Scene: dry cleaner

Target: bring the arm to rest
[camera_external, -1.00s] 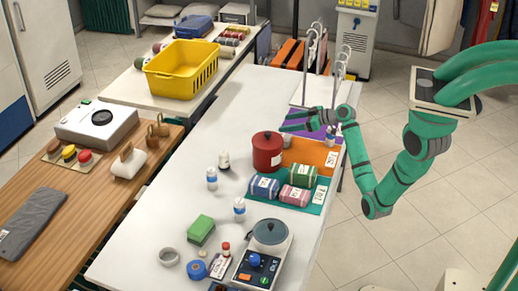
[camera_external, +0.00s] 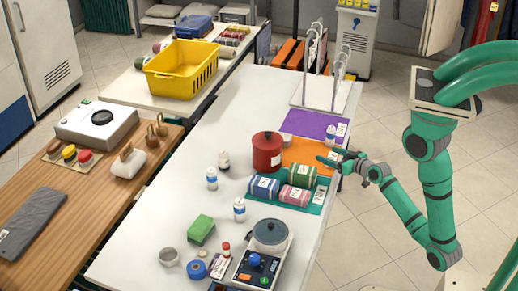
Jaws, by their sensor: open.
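My green arm (camera_external: 437,190) hangs at the right side of the white table and bends back toward it at a low elbow. My gripper (camera_external: 328,160) is open and seems empty, over the right edge of the orange mat (camera_external: 297,150). Whether its fingers touch anything there cannot be told. The purple mat (camera_external: 308,123) lies just behind it, clear of the arm. A teal tray (camera_external: 314,206) with several wrapped bundles stands just in front of the gripper.
A red pot (camera_external: 267,150) stands left of the gripper. White bottles (camera_external: 329,139) stand close behind it. A metal hanger rack (camera_external: 312,92) rises at the table's far end. A scale (camera_external: 264,257) sits at the near end.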

